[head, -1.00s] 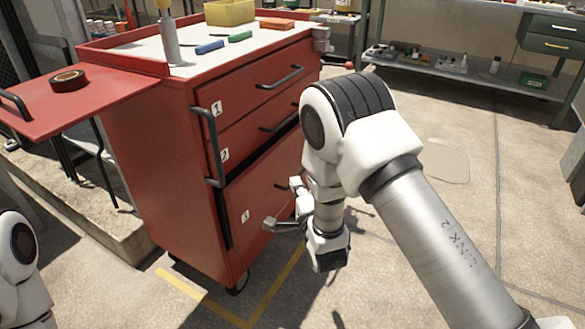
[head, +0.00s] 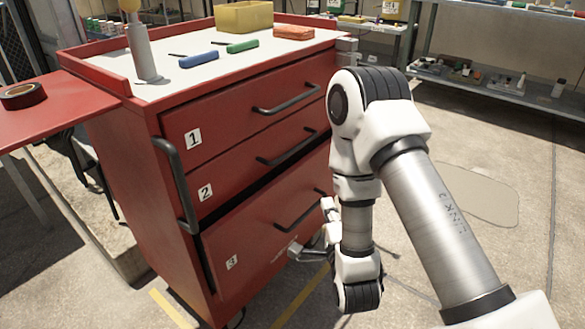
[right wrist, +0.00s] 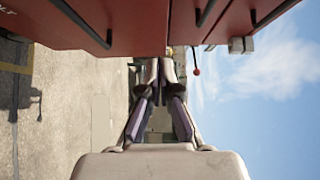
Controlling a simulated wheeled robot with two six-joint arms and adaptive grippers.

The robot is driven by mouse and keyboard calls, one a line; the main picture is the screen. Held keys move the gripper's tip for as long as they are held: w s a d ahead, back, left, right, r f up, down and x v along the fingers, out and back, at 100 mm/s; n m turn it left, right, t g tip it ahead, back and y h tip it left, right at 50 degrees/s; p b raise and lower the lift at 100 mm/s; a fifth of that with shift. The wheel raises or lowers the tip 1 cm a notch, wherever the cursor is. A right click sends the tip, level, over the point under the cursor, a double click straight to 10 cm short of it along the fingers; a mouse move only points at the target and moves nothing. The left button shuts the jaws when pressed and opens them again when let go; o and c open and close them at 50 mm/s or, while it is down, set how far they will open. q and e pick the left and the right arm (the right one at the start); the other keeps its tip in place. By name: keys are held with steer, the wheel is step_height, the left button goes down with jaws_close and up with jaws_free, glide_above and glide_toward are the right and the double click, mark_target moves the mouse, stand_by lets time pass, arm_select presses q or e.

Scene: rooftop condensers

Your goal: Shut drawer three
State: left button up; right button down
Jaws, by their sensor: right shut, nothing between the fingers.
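The red cabinet (head: 130,190) stands at the left centre in the head view, with numbered drawers. Drawer three (head: 250,245) is the lowest, large one. It stands out a little, with a dark gap above its front edge. Its black bar handle (head: 299,212) is near its top. My right gripper (head: 298,252) is shut and empty, low in front of the right part of drawer three; I cannot tell whether it touches. In the right wrist view the shut fingers (right wrist: 161,75) reach toward the red drawer fronts at the top. My left gripper is out of view.
Drawers one (head: 240,110) and two (head: 245,165) look closed. A black side handle (head: 176,185) is on the cabinet's left front edge. A red side shelf (head: 60,110) holds tape. A metal shelf (head: 500,92) stands at the back right. Concrete floor is open on the right.

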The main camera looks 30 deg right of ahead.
mark_target(297, 173)
steer(key=shift+h, duration=0.3)
steer(key=b+x, duration=0.1)
steer(key=x, duration=0.3)
steer(key=a+b+x, duration=0.1)
steer(key=x, duration=0.3)
steer(key=b+x, duration=0.1)
steer(key=x, duration=0.3)
steer(key=shift+w+a+f+b, duration=0.25)
steer(key=shift+w+a+b, duration=0.1)
steer(key=shift+w+b, duration=0.1)
steer(key=shift+w+r, duration=0.1)
steer(key=shift+w, duration=0.15)
steer(key=w, duration=0.1)
steer(key=w+a, duration=0.1)
steer(key=w, duration=0.1)
steer(key=shift+w+a, duration=0.25)
steer(key=shift+w, duration=0.05)
steer(key=shift+w+a, duration=0.2)
steer(key=shift+w, duration=0.1)
steer(key=shift+r, duration=0.2)
